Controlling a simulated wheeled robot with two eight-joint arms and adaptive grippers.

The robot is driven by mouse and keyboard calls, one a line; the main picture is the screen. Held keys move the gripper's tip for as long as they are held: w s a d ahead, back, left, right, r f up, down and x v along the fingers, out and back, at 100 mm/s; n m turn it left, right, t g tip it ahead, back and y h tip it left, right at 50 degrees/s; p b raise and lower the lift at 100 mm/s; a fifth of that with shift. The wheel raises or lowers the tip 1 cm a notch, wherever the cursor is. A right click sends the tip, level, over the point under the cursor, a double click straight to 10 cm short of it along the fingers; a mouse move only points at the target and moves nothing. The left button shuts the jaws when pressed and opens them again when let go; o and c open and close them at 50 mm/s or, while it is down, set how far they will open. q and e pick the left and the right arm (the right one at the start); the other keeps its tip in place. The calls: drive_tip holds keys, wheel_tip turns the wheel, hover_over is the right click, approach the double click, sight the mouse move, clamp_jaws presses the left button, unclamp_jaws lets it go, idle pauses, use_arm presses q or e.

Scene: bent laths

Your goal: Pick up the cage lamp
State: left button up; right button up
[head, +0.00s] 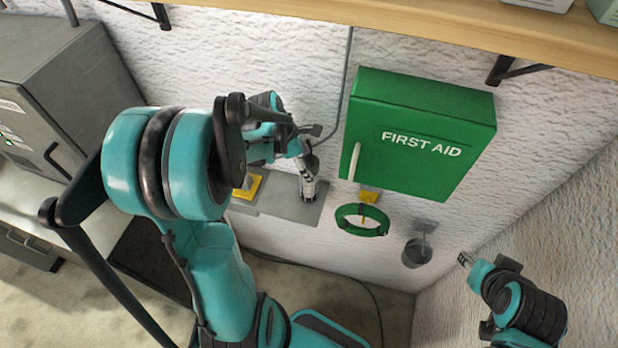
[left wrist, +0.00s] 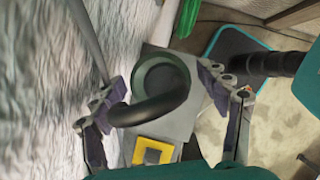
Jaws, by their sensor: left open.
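The thing I take for the cage lamp (left wrist: 182,74) shows in the left wrist view as a round, dark green-grey body with a thick black curved hook (left wrist: 150,109). It is over the grey shelf (left wrist: 180,122). My left gripper (left wrist: 160,86) is open, its fingers on either side of the lamp, with no clear grip. In the head view my left gripper (head: 308,184) is over the small grey wall shelf (head: 292,210), and the lamp is mostly hidden there. My right gripper (head: 464,259) is small at the lower right, its jaws unclear.
A yellow-framed block (head: 247,186) sits at the shelf's left end. A green first aid cabinet (head: 418,125), a green ring (head: 362,220) and a dark cup-like holder (head: 416,252) are on the wall to the right. A wooden shelf (head: 400,18) runs above. A grey cabinet (head: 60,85) stands left.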

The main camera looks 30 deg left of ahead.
use_arm(q)
drive_tip(key=shift+w+d+f, duration=0.1)
drive_tip(key=shift+d+f, duration=0.05)
drive_tip(key=shift+f, duration=0.2)
drive_tip(key=shift+c, duration=0.9)
drive_tip(key=c, duration=1.5)
clamp_jaws()
drive_tip(key=shift+r, duration=0.15)
